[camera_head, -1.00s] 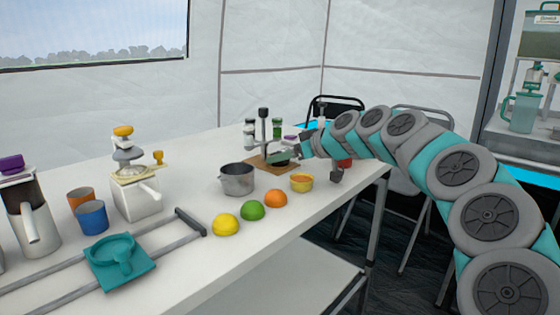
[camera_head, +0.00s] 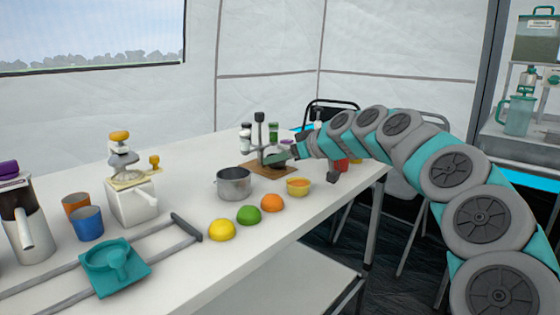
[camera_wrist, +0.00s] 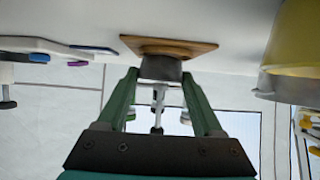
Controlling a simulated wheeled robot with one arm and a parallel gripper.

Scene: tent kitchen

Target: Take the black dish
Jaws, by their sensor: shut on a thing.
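The black dish, a small dark grey round piece (camera_wrist: 161,68), is between the green fingers of my gripper (camera_wrist: 160,82) in the wrist view. That view is upside down. My gripper is shut on the dish, with a finger on each side. The dish is right at the brown wooden board (camera_wrist: 172,46); I cannot tell whether it rests on it or is slightly raised. In the head view my gripper (camera_head: 275,158) is low over the board (camera_head: 258,169), and its finger mostly hides the dish.
Lemon (camera_head: 221,230), lime (camera_head: 248,215) and orange (camera_head: 272,203) halves line the front edge.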

